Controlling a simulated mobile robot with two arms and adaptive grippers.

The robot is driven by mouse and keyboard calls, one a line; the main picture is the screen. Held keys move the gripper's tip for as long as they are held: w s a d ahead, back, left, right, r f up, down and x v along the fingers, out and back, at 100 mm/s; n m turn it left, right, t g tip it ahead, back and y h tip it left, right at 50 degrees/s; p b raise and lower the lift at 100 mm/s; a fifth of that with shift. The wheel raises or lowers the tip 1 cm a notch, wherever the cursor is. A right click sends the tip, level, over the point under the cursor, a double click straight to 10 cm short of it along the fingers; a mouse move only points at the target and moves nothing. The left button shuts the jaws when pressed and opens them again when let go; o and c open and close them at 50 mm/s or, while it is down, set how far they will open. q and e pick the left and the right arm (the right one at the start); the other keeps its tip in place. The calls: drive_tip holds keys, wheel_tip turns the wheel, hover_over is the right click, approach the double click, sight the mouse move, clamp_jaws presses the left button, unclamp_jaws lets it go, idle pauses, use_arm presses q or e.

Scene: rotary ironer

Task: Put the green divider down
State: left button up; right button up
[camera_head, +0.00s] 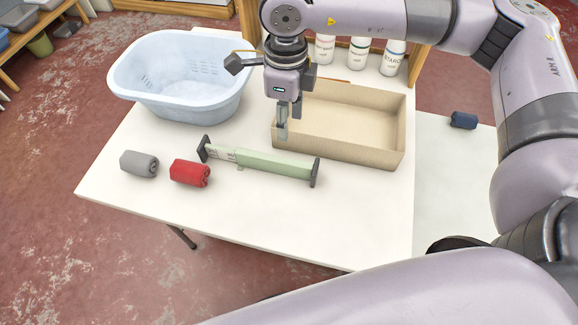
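The green divider (272,165) is a long pale green bar with dark grey end pads. It lies on the white table in front of the cardboard box, slanting slightly down to the right. My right gripper (289,124) points down between the divider and the box's left end. Its two fingertips show apart, with nothing between them. The fingertips appear above and behind the divider, not touching it. My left gripper is not in view.
An open, empty cardboard box (347,148) stands behind the divider. A pale blue laundry basket (180,88) stands at the back left. A grey roll (139,164) and a red roll (190,173) lie left of the divider. The table's front (300,220) is clear.

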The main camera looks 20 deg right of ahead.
drive_tip(key=p, duration=0.1)
hover_over(284, 160)
wheel_tip(284, 160, down, 6)
drive_tip(key=shift+s+f, duration=0.1)
drive_tip(key=shift+f, duration=0.05)
wheel_tip(284, 160, down, 5)
drive_tip(key=shift+f+p, duration=0.2)
drive_tip(key=shift+p, duration=0.15)
drive_tip(key=shift+f, duration=0.5)
wheel_tip(284, 160, down, 4)
drive_tip(key=shift+r+p, duration=0.2)
drive_tip(key=shift+p, duration=0.4)
drive_tip(key=shift+f, duration=0.5)
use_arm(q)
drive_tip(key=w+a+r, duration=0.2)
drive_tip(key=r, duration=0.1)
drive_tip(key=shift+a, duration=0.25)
use_arm(e)
drive_tip(key=shift+c, duration=0.6)
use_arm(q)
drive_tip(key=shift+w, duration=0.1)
use_arm(e)
clamp_jaws()
